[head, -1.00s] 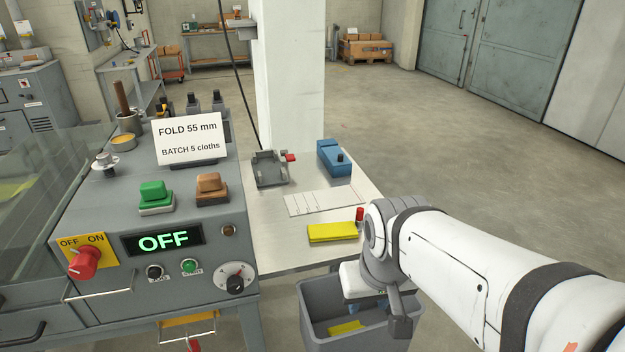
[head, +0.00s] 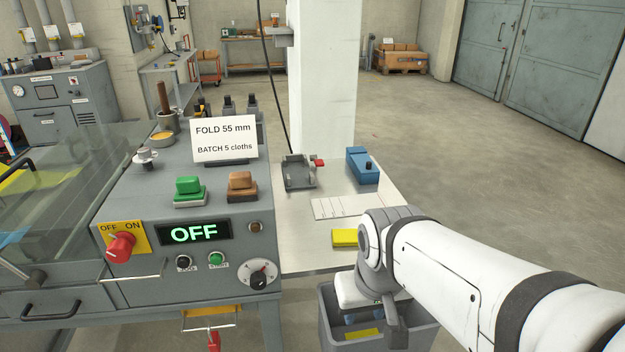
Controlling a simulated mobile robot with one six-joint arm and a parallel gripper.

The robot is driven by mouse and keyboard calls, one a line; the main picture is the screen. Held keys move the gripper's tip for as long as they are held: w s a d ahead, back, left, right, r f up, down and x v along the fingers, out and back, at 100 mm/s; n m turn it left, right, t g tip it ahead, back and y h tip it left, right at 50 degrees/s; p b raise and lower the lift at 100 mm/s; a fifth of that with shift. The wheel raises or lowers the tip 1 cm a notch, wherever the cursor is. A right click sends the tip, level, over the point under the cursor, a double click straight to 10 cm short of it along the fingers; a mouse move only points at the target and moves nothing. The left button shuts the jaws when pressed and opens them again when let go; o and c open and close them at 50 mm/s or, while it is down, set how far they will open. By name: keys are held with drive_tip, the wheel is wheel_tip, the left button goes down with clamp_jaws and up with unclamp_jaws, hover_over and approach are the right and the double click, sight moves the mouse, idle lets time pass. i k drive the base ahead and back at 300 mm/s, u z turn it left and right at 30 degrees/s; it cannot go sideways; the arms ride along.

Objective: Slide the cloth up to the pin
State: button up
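A yellow folded cloth (head: 344,238) lies flat on the light side table, partly covered by my arm in the head view. No pin can be made out; the spot beside the cloth's right end is behind my arm. My gripper (head: 372,318) hangs from the wrist in front of the table's near edge, over the grey bin. It is apart from the cloth. Its fingers are mostly hidden by the wrist and too small to read, so I cannot tell whether it is open or shut.
The grey bin (head: 333,335) below holds a yellow cloth piece. A marked white plate (head: 335,208), a grey fixture (head: 299,172) with a red knob and a blue block (head: 362,166) sit on the table (head: 296,262). The machine panel (head: 193,233) at left reads OFF.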

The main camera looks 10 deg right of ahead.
sight(341, 236)
drive_tip(key=u, duration=3.05)
drive_tip(key=k, duration=2.1)
drive_tip(key=z, duration=1.25)
drive_tip(key=i, duration=1)
